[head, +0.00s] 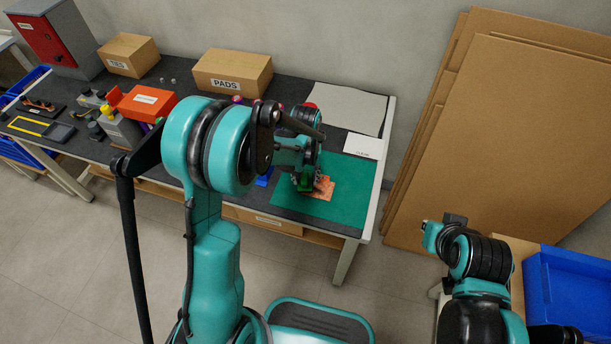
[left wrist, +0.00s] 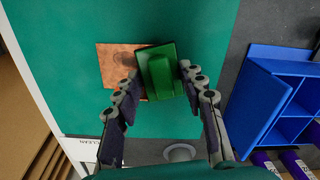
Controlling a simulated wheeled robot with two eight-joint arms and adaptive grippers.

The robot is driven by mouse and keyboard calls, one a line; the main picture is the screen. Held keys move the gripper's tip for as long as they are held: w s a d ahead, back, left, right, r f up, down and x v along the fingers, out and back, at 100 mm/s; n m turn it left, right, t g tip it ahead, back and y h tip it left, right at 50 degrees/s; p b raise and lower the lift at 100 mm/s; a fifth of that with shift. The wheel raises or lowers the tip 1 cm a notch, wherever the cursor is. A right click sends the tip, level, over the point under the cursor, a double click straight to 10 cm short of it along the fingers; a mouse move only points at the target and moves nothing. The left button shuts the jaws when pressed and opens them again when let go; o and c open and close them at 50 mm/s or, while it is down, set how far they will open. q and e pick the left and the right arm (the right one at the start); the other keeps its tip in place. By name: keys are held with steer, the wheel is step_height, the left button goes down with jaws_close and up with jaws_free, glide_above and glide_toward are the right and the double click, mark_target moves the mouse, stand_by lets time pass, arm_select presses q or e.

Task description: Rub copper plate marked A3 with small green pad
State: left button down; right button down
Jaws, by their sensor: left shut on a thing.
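The copper plate (head: 326,188) lies on the green mat (head: 350,184) at the table's right end. Its marking cannot be read. In the left wrist view the plate (left wrist: 113,61) is a copper square with a darker patch, its right part covered by the green pad. The small green pad (left wrist: 160,72) has a raised grip block. My left gripper (left wrist: 158,77) is shut on this block, one finger on each side. In the head view the gripper (head: 305,180) is low over the plate, with the pad partly hidden.
A blue compartment tray (left wrist: 268,97) stands beside the mat. A white card marked CLEAN (head: 362,146) lies behind the mat. The PADS box (head: 232,75) and an orange box (head: 147,103) stand farther left. Cardboard sheets (head: 510,120) lean on the wall at right.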

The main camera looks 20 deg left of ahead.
mark_target(329, 193)
stand_by(0.4)
arm_select(q)
steer(key=shift+d+f, duration=0.1)
steer(key=shift+d, duration=3.7)
steer(key=shift+d+r, duration=0.15)
steer(key=shift+r, duration=0.15)
steer(key=shift+a+r+b, duration=0.2)
steer(key=shift+a+b, duration=0.2)
steer(key=shift+a, duration=3.65)
steer(key=shift+r+p, duration=2.1)
steer(key=shift+r, duration=0.9)
steer(key=shift+w, duration=0.1)
